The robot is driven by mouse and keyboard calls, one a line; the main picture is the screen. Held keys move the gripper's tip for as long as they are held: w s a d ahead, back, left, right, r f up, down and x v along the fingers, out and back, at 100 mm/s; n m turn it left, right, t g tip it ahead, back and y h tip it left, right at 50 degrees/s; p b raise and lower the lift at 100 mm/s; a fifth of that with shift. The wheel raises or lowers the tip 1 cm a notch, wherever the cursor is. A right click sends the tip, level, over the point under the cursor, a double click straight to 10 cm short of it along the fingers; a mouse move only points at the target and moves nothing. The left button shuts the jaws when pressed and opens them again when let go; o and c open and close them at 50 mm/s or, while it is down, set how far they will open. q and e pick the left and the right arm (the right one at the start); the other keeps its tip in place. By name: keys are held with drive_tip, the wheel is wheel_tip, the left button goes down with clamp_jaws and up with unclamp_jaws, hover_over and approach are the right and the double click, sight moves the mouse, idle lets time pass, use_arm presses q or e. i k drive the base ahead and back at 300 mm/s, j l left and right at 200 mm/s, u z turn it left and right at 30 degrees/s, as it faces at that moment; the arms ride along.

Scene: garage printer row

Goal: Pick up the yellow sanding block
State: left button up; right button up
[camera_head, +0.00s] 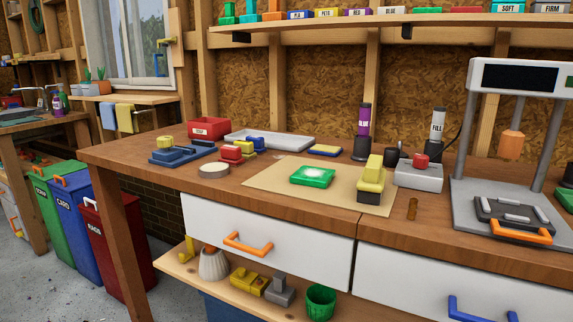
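A yellow block with a dark base (371,178) stands upright at the right end of the tan mat (277,186) on the workbench; it looks like the yellow sanding block. A flat yellow and blue pad (325,150) lies behind the mat. A green piece with a whitish top (312,176) lies on the mat, left of the yellow block. Neither of my grippers is in view.
The wooden bench (420,236) has two white drawers. A grey box with a red knob (418,175) and a glue bottle (362,135) stand close to the yellow block. A printer (482,210) is at right. Coloured bins (115,235) stand at left.

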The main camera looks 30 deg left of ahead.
sight(247, 148)
drive_tip(key=k+j+z, duration=0.1)
drive_tip(key=j, duration=0.45)
drive_tip(key=k+j+z, duration=0.15)
drive_tip(key=j, duration=0.35)
drive_tip(key=j+z, duration=0.1)
drive_tip(key=j, duration=0.45)
drive_tip(key=k+j+z, duration=0.1)
drive_tip(key=j, duration=0.35)
drive_tip(key=k+j+z, duration=0.15)
drive_tip(key=j, duration=0.35)
drive_tip(key=k+j+z, duration=0.1)
drive_tip(key=k+j, duration=0.2)
drive_tip(key=j, duration=0.15)
drive_tip(key=k+j+z, duration=0.1)
drive_tip(key=j, duration=0.35)
drive_tip(key=k+j+z, duration=0.15)
drive_tip(key=k+j, duration=0.15)
drive_tip(key=j, duration=0.15)
